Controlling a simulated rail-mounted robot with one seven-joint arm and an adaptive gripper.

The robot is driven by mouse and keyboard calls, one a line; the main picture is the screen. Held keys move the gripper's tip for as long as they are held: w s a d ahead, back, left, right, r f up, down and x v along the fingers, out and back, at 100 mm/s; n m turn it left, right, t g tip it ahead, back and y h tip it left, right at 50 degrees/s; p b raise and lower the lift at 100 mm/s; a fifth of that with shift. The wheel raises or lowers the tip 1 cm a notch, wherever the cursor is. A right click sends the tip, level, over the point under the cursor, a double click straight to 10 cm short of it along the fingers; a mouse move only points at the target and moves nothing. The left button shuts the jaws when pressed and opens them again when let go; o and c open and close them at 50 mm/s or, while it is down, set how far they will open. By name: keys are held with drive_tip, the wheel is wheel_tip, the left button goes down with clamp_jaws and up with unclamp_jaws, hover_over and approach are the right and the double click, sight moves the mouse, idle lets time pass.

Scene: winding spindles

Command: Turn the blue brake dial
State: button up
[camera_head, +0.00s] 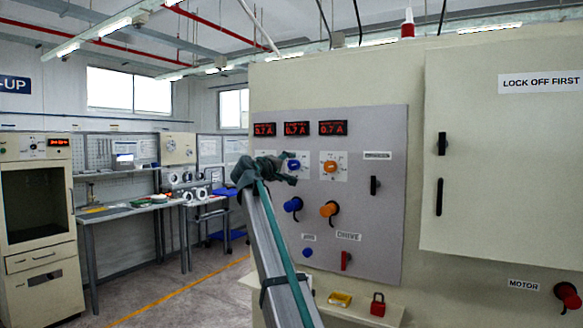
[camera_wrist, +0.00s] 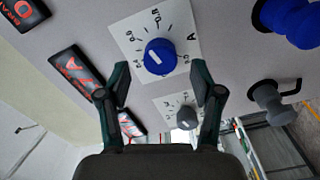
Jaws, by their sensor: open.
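The blue dial (camera_wrist: 160,56) is a round knob with a white pointer line on a white scale plate in the wrist view. In the head view the blue dial (camera_head: 294,165) sits on the grey panel below the digital displays, right beside my gripper. My gripper (camera_wrist: 161,75) is open and empty, its fingertips on either side of the dial in the picture. I cannot tell how far the fingertips stand from the panel, and no contact shows. In the head view my gripper (camera_head: 270,171) is partly lost against my arm.
A grey dial (camera_wrist: 187,118) sits beside the blue one. An orange dial (camera_head: 330,166) is to its right. A projecting blue knob (camera_head: 293,204) and orange knob (camera_head: 328,209) stand below. Red-digit displays (camera_head: 297,129) are above. A ledge holds a red padlock (camera_head: 378,305).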

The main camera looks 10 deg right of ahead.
drive_tip(key=v, duration=0.8)
